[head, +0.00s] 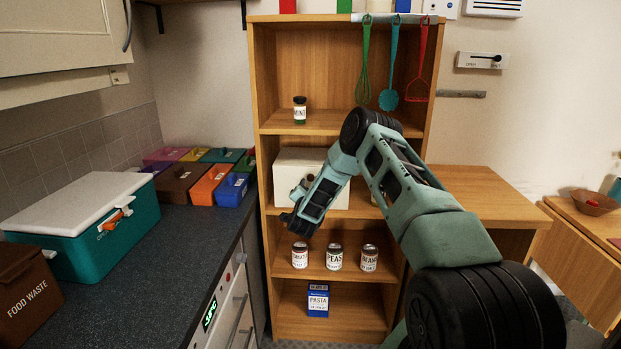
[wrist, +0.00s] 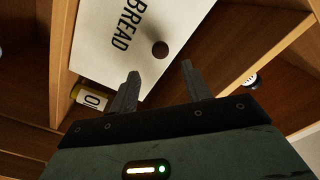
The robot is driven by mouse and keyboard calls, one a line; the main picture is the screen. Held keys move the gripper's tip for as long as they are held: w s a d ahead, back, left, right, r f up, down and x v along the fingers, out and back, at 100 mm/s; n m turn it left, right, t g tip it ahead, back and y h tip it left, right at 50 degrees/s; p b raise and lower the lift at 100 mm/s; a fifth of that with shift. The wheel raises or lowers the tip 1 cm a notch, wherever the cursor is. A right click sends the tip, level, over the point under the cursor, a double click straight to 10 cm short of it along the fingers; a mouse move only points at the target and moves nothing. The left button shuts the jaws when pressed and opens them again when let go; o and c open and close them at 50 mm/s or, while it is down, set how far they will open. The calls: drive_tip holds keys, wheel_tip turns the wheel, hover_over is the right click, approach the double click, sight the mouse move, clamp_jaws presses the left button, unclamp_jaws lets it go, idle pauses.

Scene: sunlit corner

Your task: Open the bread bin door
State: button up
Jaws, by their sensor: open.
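The bread bin (head: 291,163) is a white box on the middle shelf of the wooden unit in the head view. My arm and hand cover part of its front. In the wrist view its white door (wrist: 103,58) carries the word BREAD and looks shut. A round dark brown knob (wrist: 160,49) sits on the door. My gripper (wrist: 160,70) is open and empty, with the knob showing just past and between the fingertips, apart from them. In the head view my gripper (head: 290,221) is in front of the shelves, low and near the bin.
Cans (head: 334,257) stand on the shelf below, above a blue pasta box (head: 318,299). A jar (head: 299,110) stands above the bin. A teal cooler (head: 98,245) is on the left counter.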

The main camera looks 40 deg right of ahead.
sight(311, 179)
drive_tip(key=p+x, duration=0.1)
drive_tip(key=x, duration=0.7)
drive_tip(key=shift+w+p, duration=0.1)
drive_tip(key=shift+p, duration=0.2)
clamp_jaws()
drive_tip(key=shift+f, duration=0.1)
